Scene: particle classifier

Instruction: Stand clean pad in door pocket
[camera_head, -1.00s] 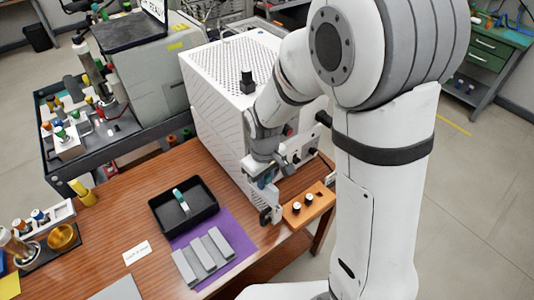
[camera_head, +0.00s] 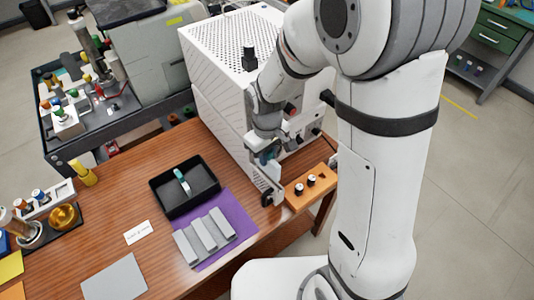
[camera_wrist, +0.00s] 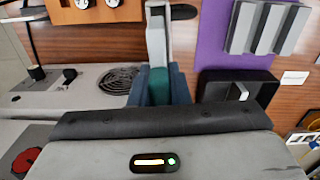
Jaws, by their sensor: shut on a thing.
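My gripper (camera_wrist: 160,86) is shut on a pad with a teal grip (camera_wrist: 160,80), which shows between the blue-grey fingers in the wrist view. A pale, narrow part stretches beyond the fingertips; I cannot tell how much of it is pad and how much is door. In the head view my gripper (camera_head: 267,156) is at the open white door (camera_head: 257,178) of the classifier (camera_head: 220,100), close to its upper edge. The pocket is hidden, so I cannot tell whether the pad is in it. Another pad with a teal grip (camera_head: 181,178) lies in the black tray (camera_head: 166,208).
Several grey bars (camera_head: 207,234) lie on a purple mat (camera_head: 240,215) before the tray. An orange block with two white-topped knobs (camera_head: 312,188) sits right of the door. A label card (camera_head: 137,232) and grey plate (camera_head: 116,278) lie left. Bare wood lies left of the tray.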

